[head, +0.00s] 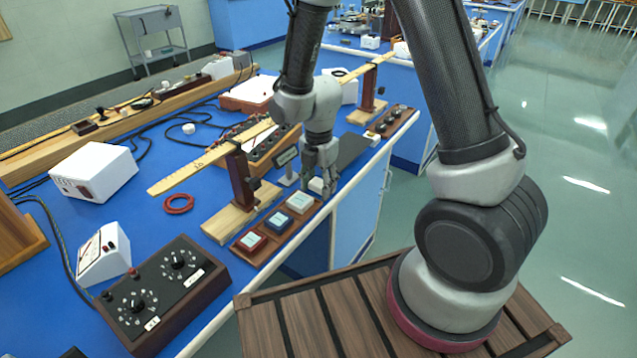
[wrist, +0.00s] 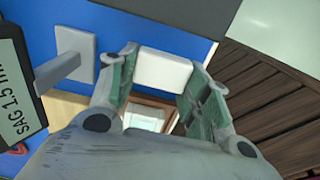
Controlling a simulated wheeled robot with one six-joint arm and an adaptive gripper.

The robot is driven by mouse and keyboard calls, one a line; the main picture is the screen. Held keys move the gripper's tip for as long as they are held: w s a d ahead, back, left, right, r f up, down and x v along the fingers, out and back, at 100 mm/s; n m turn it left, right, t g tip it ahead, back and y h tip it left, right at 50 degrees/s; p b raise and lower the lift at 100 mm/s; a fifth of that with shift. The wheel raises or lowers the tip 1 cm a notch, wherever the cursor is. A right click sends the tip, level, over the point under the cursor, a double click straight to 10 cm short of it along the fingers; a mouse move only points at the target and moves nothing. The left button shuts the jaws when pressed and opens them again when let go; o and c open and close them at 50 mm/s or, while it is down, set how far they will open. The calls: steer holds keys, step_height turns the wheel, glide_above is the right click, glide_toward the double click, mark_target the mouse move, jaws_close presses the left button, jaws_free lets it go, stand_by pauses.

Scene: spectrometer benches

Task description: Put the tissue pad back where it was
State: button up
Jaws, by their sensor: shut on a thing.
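The white tissue pad (wrist: 163,72) is between the two fingers of my gripper (wrist: 164,66) in the wrist view. In the head view my gripper (head: 320,176) points down over the bench's front edge side, with the white pad (head: 317,185) low between its fingers. The gripper is shut on the pad. Just in front of it is a brown wooden tray (head: 262,228) with a red, a blue-grey and a cream box in a row. Whether the pad touches the bench is hard to tell.
A small label stand (head: 287,157) is close to the left of my gripper; its "SAG 1.5" plate (wrist: 15,85) shows in the wrist view. A dark flat mat (head: 353,150) lies to the right. A wooden post (head: 240,178) carries a long yellow ruler (head: 205,160).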

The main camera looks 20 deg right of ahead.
mark_target(318, 184)
steer(key=o, duration=1.1)
steer(key=shift+f, duration=0.1)
steer(key=shift+c, duration=0.2)
steer(key=s+d+r+m+t, duration=0.1)
steer(key=d+r+m, duration=0.2)
steer(key=r, duration=0.7)
steer(key=s+d+r+m, duration=0.2)
steer(key=r+m, duration=0.1)
steer(key=r, duration=0.6)
steer(key=s+d+r+m+t, duration=0.1)
steer(key=s+d+r+m, duration=0.4)
steer(key=s+m, duration=0.3)
steer(key=s+d+r+m+t, duration=0.2)
steer(key=s+d+r+m, duration=0.3)
steer(key=m, duration=0.6)
steer(key=s, duration=0.2)
steer(key=shift+s+d+r, duration=0.15)
steer(key=shift+s+d, duration=0.1)
steer(key=shift+s, duration=0.1)
